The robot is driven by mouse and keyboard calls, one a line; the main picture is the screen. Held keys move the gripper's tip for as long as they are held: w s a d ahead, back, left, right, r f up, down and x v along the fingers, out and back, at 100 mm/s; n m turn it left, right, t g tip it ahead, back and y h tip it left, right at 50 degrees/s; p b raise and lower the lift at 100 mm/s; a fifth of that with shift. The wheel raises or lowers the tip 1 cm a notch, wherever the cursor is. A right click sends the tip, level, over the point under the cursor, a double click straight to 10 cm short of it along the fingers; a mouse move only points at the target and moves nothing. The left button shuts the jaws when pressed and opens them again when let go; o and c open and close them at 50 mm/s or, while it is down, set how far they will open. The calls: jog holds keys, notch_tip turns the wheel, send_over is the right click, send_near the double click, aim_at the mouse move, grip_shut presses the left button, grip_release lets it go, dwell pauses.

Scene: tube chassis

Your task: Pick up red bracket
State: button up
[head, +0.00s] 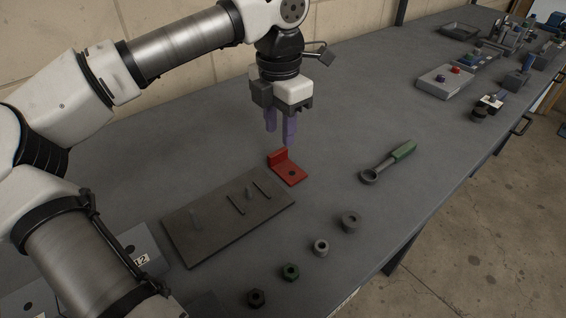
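The red bracket (288,169) is a small L-shaped piece with a dark hole in its flat part. It lies on the grey workbench with its upright wall toward the back left, close to the far right corner of the dark plate (203,226). My gripper (280,128) points down above and just behind the bracket. Its two purple fingers stand apart with nothing visible between them, and the tips look close to the bracket's upright wall. I cannot tell the exact height of the tips over the bench.
A green-handled wrench (390,161) lies to the right. A grey box (445,82) stands farther back. A wall runs behind the bench.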

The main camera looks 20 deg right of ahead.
aim_at(280, 151)
jog(key=shift+w+f, duration=0.1)
jog(key=shift+f, duration=2.6)
jog(key=shift+d, duration=0.1)
grip_shut()
